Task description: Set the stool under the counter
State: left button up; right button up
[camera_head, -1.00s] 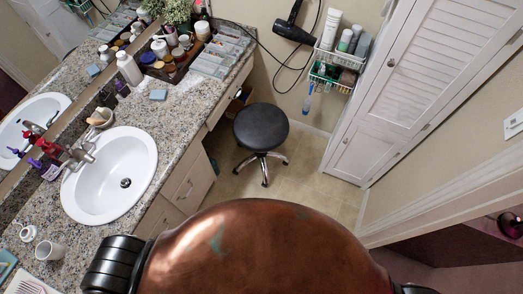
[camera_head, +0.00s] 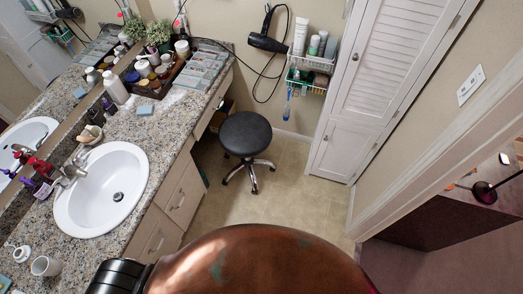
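The stool (camera_head: 245,134) has a round black seat and a chrome star base on casters. It stands upright on the beige floor, beside the front edge of the granite counter (camera_head: 180,125), at the dark recess between the drawers and the back wall. In the picture its seat lies just right of the counter edge, and most of it shows outside the recess. Neither gripper shows in the head view. A large brown rounded surface (camera_head: 262,262) fills the bottom middle and hides the floor nearest me; I cannot tell what it is.
A white sink (camera_head: 100,190) and a tray of bottles (camera_head: 165,70) are on the counter. White drawers (camera_head: 180,195) flank the recess. A hair dryer (camera_head: 267,42) and wire baskets (camera_head: 308,65) hang on the back wall. A louvered door (camera_head: 385,60) stands right; floor (camera_head: 290,205) before it is clear.

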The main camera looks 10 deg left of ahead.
aim_at(248, 162)
jog(key=z, duration=0.3)
jog(key=i, duration=0.75)
jog(key=u, duration=0.6)
jog(key=i, duration=0.75)
jog(key=u, duration=0.65)
